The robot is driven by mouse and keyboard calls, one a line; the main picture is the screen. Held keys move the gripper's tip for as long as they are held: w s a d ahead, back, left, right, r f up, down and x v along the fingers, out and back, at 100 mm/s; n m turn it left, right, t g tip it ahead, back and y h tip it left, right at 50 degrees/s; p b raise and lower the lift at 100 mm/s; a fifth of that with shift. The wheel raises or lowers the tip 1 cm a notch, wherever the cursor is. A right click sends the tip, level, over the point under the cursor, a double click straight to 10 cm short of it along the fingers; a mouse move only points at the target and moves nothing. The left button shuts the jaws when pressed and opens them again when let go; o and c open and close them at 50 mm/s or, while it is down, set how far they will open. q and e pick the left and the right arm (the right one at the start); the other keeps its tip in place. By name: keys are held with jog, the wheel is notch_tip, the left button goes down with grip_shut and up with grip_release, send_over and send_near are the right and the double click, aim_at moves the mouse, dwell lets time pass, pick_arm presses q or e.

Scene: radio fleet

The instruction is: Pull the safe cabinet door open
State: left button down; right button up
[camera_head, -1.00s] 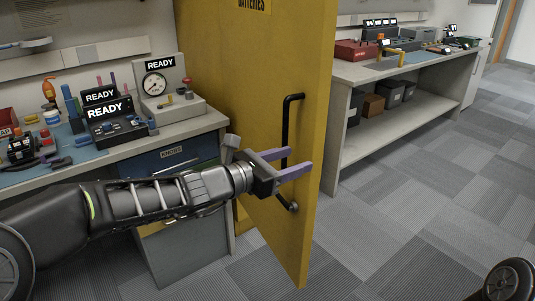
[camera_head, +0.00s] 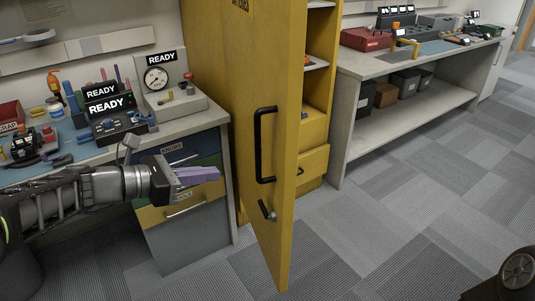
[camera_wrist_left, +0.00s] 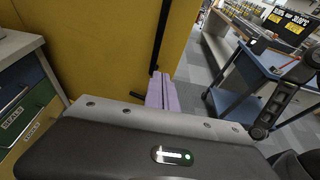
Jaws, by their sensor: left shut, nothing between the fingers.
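The yellow safe cabinet door (camera_head: 278,90) stands open, swung out toward me and seen at a steep angle. Cabinet shelves and yellow drawers (camera_head: 313,160) show right of the door. My left gripper (camera_head: 215,173) is left of the handle, clear of it, with its purple fingers shut and empty. In the left wrist view the fingers (camera_wrist_left: 161,91) appear in front of the yellow door (camera_wrist_left: 105,45) and below the black handle (camera_wrist_left: 160,35). My right gripper is not in view.
A workbench with drawers (camera_head: 190,250) stands at the left, close to my left arm, holding a gauge box (camera_head: 170,90) and READY displays (camera_head: 107,103). Another bench (camera_head: 360,70) stands at the right.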

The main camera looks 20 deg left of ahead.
pick_arm(q)
jog(key=shift+a, duration=0.1)
jog(key=shift+f, duration=0.1)
jog(key=b, duration=0.1)
send_near(276, 162)
jog(key=x, duration=0.4)
jog(key=shift+w+d+f, duration=0.3)
jog(key=shift+w, duration=0.1)
jog(key=w+d, duration=1)
jog(key=d, duration=0.4)
jog(key=shift+w, duration=0.35)
jog(key=shift+a, duration=0.2)
